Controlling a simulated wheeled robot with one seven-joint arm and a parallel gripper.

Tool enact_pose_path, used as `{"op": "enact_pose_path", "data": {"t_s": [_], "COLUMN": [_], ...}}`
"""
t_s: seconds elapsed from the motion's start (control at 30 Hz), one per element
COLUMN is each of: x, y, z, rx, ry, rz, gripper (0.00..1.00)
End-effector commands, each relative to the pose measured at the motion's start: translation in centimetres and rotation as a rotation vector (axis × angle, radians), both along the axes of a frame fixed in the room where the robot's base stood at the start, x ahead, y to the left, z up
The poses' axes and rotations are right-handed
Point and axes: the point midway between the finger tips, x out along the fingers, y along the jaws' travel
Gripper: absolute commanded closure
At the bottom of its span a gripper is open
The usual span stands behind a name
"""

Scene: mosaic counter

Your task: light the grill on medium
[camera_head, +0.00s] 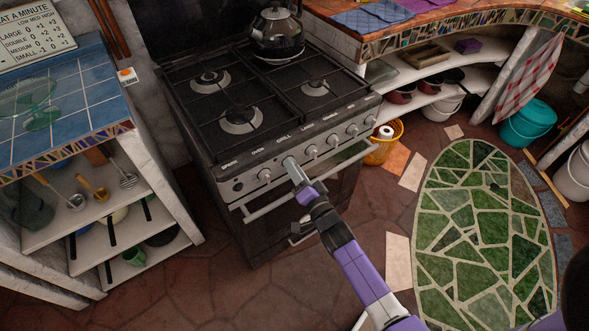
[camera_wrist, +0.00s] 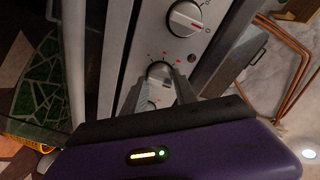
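The stove (camera_head: 250,110) has a row of silver knobs along its front panel, with labels above them, one reading GRILL. My gripper (camera_head: 290,163) is at the grill knob and hides most of it in the head view. In the wrist view the grill knob (camera_wrist: 160,72) shows between the two fingers of my gripper (camera_wrist: 159,82), one finger on each side. Small red marks fan around the knob. The fingers are apart by about the knob's width; I cannot tell whether they press on it. No flame shows on the visible burners.
Beside it is the oven knob (camera_head: 264,175), which is large in the wrist view (camera_wrist: 187,18). A towel rail (camera_head: 270,207) runs below the knobs. A kettle (camera_head: 277,35) stands on a back burner.

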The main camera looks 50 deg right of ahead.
Motion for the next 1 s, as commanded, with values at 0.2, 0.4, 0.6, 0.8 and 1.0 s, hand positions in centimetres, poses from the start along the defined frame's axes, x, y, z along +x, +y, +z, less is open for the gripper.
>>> {"op": "enact_pose_path", "data": {"t_s": [0.2,0.4,0.6,0.8,1.0], "x": [-0.01,-0.01,0.01,0.0,0.01], "y": [0.03,0.06,0.1,0.13,0.15], "z": [0.02,-0.11,-0.25,-0.37,-0.4], "rx": [-0.002,-0.037,-0.141,-0.305,-0.488], "ry": [0.0,0.01,0.038,0.085,0.138], "rz": [0.001,0.0,0.002,0.002,0.003], "gripper": [1.0,1.0,1.0,1.0,1.0]}}
